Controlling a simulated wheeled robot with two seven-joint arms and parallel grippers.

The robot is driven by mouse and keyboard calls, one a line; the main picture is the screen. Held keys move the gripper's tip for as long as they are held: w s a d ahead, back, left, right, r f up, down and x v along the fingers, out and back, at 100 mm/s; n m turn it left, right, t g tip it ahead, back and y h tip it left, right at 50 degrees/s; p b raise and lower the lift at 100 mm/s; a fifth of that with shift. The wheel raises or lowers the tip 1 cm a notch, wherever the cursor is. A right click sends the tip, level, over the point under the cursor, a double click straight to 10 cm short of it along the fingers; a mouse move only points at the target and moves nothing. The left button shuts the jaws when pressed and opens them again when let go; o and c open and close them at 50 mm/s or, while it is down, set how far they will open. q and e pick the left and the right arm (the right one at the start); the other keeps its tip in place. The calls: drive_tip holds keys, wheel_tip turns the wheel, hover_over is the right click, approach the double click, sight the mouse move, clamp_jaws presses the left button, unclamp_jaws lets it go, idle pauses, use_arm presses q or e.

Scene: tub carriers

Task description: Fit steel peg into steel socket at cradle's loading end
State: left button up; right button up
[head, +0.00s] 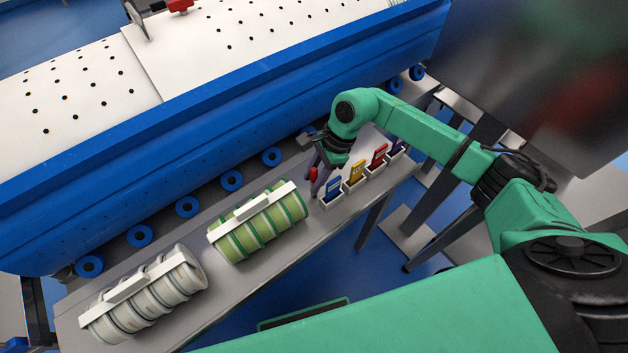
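My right gripper (318,178) reaches down over the grey bench (235,290), at the left end of a row of small white holders. A small red piece (313,174) shows at its fingertips. I cannot tell whether the gripper holds it, or whether the fingers are open or shut. I cannot make out a steel peg or a steel socket, and I cannot tell which part is the cradle's loading end. My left gripper is not in view.
A blue tag (334,188), a yellow tag (357,171) and a red tag (379,154) stand in the holders. A green carrier (258,228) and a white carrier (150,296) lie on the bench. A long blue machine (200,135) with blue rollers runs behind.

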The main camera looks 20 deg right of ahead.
clamp_jaws()
drive_tip(key=shift+w+r, duration=0.1)
drive_tip(key=shift+r, duration=0.45)
wheel_tip(320, 180, up, 19)
drive_tip(key=b, duration=0.4)
